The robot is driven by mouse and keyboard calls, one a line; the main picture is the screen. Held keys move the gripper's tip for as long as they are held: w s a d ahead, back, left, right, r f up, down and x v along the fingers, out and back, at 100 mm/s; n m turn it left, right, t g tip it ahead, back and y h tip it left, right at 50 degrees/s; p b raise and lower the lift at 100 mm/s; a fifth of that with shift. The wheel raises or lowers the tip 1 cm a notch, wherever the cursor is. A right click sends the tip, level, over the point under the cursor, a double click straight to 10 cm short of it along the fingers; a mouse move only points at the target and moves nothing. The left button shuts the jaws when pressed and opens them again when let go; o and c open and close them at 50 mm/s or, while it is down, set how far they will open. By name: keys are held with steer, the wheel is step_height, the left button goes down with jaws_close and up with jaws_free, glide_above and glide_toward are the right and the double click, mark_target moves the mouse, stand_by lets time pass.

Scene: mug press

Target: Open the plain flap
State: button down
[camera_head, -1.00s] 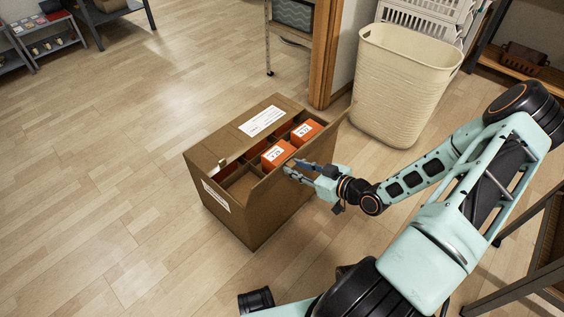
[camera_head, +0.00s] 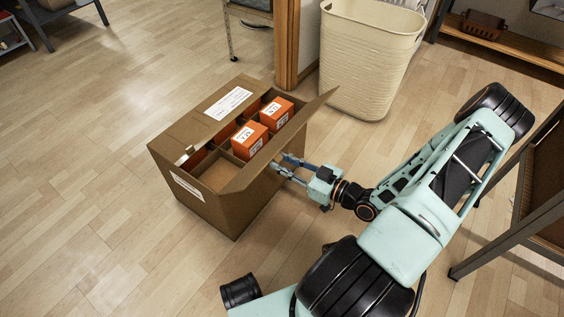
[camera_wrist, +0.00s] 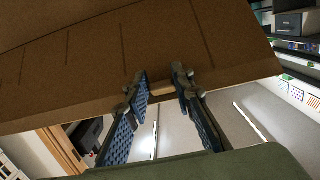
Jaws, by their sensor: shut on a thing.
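An open brown cardboard box (camera_head: 210,208) stands on the floor. Its plain flap (camera_head: 302,116) runs along the right side and leans up and outward, its far corner sticking out past the box. The opposite flap (camera_head: 198,122) lies over the left part of the top and carries a white label (camera_head: 228,103). My gripper (camera_head: 281,164) is at the box's right side, shut on the plain flap. In the wrist view, brown cardboard (camera_wrist: 100,60) fills the top, with its pale edge between my two fingers (camera_wrist: 158,88). The exact contact is partly hidden.
Two orange cartons (camera_head: 250,141) (camera_head: 277,113) stand in the box's divided compartments; the near compartment looks empty. A cream basket (camera_head: 366,62) stands behind, beside a wooden door post (camera_head: 287,45). A dark-framed shelf (camera_head: 535,190) is at the right. Floor to the left is clear.

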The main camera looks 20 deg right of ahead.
steer(key=shift+a+f, duration=0.15)
steer(key=shift+f, duration=0.1)
steer(key=c, duration=1.6)
jaws_free()
steer(key=shift+w, duration=0.1)
steer(key=shift+r, duration=0.1)
steer(key=v, duration=0.7)
steer(key=shift+s, duration=0.25)
